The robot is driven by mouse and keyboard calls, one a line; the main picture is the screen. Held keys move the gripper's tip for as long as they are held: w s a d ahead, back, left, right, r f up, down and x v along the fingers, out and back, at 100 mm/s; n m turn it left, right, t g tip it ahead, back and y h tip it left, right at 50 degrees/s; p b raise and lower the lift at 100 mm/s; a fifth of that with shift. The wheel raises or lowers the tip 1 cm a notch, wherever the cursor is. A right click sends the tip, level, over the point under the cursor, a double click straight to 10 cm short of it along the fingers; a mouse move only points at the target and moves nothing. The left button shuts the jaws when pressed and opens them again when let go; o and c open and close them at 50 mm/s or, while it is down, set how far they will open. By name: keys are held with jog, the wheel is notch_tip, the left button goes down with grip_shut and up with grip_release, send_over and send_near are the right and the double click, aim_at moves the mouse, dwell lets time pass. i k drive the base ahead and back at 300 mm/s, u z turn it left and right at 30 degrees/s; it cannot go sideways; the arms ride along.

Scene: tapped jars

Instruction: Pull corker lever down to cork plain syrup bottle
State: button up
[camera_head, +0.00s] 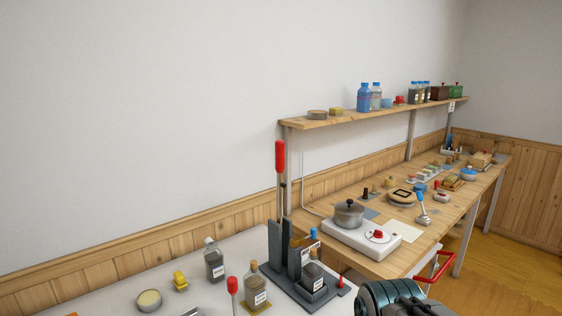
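The corker (275,251) is a dark grey stand on the white table's right end. Its lever, with a red grip (280,158), points straight up. A small dark bottle with a white label (312,275) stands on the corker's base, under its head; its top is partly hidden. A labelled bottle with a brown stopper (256,289) stands to the left on a mat. A dark bottle with a pale top (214,262) stands further back. I cannot tell which is plain syrup by the labels. Part of my arm shows at the bottom edge, below right of the corker; no fingertips show.
A red-handled tool (233,287), a yellow object (180,280) and a round tin (149,300) are on the white table. A wooden bench (390,255) to the right holds a hotplate (360,236) with a pot (349,213). The space left of the lever is clear.

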aim_at(279, 145)
jog(key=u, duration=0.05)
jog(key=k, duration=0.75)
jog(key=z, duration=0.7)
jog(key=i, duration=1.3)
jog(key=u, duration=0.45)
